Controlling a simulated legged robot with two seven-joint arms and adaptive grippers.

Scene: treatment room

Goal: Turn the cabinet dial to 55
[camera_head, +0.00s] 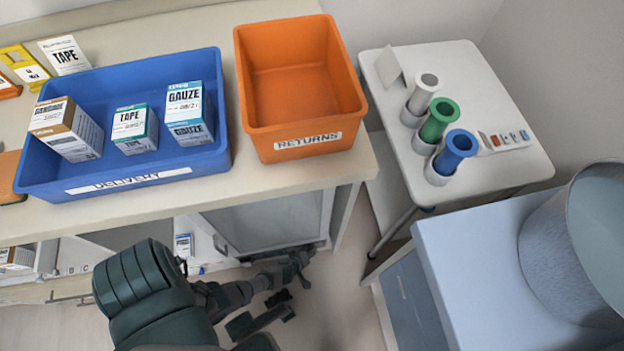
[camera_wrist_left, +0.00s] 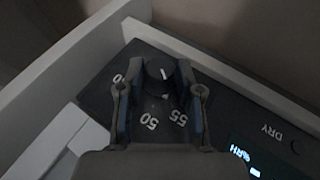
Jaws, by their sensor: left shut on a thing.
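The dial (camera_wrist_left: 158,76) is a dark round knob with a short white line on it, in the left wrist view. Printed numbers 50 (camera_wrist_left: 149,121) and 55 (camera_wrist_left: 178,117) lie beside it, on the near side. Another number at the left is partly hidden by a finger. My left gripper (camera_wrist_left: 160,90) has one finger on each side of the knob and is shut on it. In the head view my left gripper (camera_head: 293,268) is low by the cabinet (camera_head: 270,222) under the counter; the dial cannot be made out there. Dark parts, seemingly my right gripper (camera_head: 268,316), show below it.
The panel has a lit display marked %RH (camera_wrist_left: 241,154) and a DRY label (camera_wrist_left: 271,131). A pale wall (camera_wrist_left: 60,75) runs along the dial's left. Above, the counter holds a blue delivery bin (camera_head: 215,165) and an orange returns bin (camera_head: 300,142). A white side table (camera_head: 490,90) stands right.

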